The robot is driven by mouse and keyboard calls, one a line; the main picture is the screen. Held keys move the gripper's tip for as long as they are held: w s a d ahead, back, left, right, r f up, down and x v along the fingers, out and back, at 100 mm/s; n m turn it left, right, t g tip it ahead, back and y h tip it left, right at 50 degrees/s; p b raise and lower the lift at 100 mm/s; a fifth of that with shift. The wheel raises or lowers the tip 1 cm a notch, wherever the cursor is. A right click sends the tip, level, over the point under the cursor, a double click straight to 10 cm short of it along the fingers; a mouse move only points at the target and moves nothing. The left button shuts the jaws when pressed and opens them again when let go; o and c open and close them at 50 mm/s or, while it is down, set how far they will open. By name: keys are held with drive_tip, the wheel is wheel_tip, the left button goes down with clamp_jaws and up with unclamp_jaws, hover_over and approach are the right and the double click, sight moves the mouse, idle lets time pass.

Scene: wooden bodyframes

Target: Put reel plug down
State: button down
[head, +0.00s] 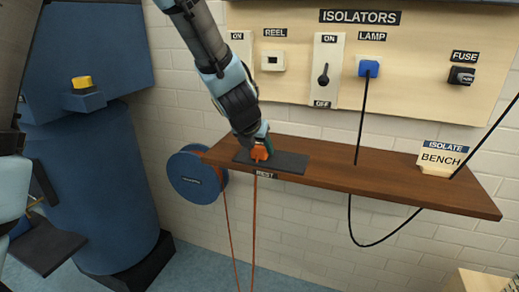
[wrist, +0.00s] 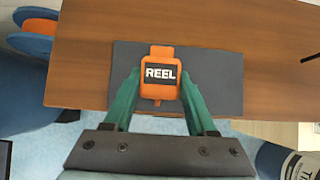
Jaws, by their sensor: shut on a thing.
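The orange reel plug (wrist: 162,75), with a white-on-black REEL label, is between the green fingers of my gripper (wrist: 160,92) in the wrist view. My gripper is shut on it. In the head view the plug (head: 259,153) is at the dark rest mat (head: 290,163) on the wooden shelf, with my gripper (head: 262,143) above it. The mat also shows in the wrist view (wrist: 225,80) under the plug. I cannot tell whether the plug touches the mat. An orange cord (head: 254,220) hangs from the shelf's front edge, where a REST label is.
The wooden shelf (head: 400,188) has an ISOLATE BENCH sign (head: 443,158) at right. Above it, the isolator board (head: 430,30) carries an empty-looking REEL socket (head: 272,61), a switch (head: 324,72), a blue lamp plug (head: 368,67) and a fuse (head: 461,76). A blue cable reel (head: 195,175) is at left.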

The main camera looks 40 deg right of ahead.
drive_tip(key=shift+f, duration=0.15)
drive_tip(key=shift+c, duration=1)
unclamp_jaws()
drive_tip(key=shift+r, duration=0.35)
drive_tip(key=p+v, duration=0.5)
drive_tip(key=v, duration=0.6)
drive_tip(key=shift+a+r, duration=0.25)
drive_tip(key=shift+a, duration=0.05)
drive_tip(key=shift+s, duration=0.1)
